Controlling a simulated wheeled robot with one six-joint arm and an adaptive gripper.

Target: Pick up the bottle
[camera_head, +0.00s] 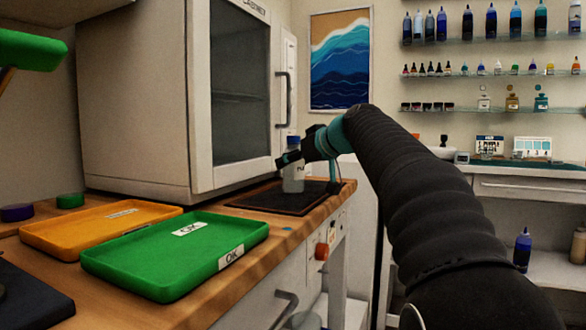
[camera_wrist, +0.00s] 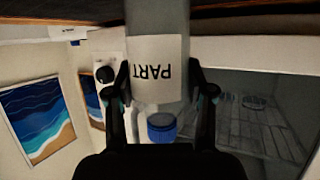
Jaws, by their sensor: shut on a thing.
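A clear bottle (camera_head: 293,181) with a blue cap stands upright at the far end of the wooden counter, over the dark mat (camera_head: 262,203). I cannot tell whether its base touches the mat. My gripper (camera_head: 288,158) reaches it from the right and is shut on its body. In the wrist view, which is upside down, my gripper's fingers (camera_wrist: 160,84) hold both sides of the bottle (camera_wrist: 156,62) at its white label, which reads "PART". The blue cap (camera_wrist: 162,127) shows below the label there.
A large white cabinet (camera_head: 150,100) with a dark glass door stands right behind the mat. A green tray (camera_head: 150,282) and an orange tray (camera_head: 70,240) lie nearer on the counter. Shelves of small bottles (camera_head: 490,40) hang on the far wall.

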